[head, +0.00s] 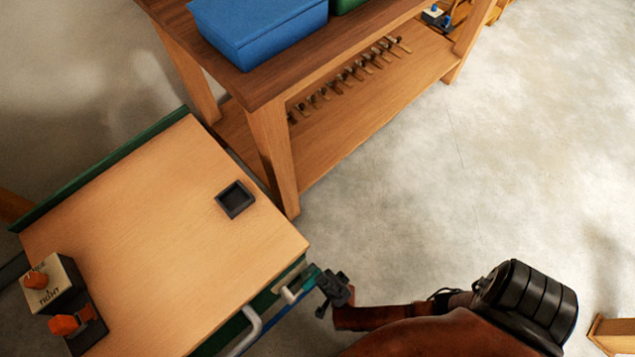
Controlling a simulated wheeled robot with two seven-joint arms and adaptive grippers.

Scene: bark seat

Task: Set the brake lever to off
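My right gripper (334,289), dark grey, is beside the front right corner of a wooden-topped bench (150,235), at the end of my brown arm. A pale lever-like end (290,294) sticks out at the bench edge just left of it; I cannot tell whether they touch or whether this is the brake lever. Its finger opening is too small to read. At the bench's left, an orange knob (36,280) sits on a box marked "TIGHT", and an orange handle (64,325) sits on a dark base. No brake or off label is legible. My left gripper is out of view.
A grey curved handle (252,326) juts from the bench's front side. A small black square tray (235,198) lies on the bench. Behind stands a wooden table (275,150) with a blue box (260,28) on top. The floor at right is mostly clear.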

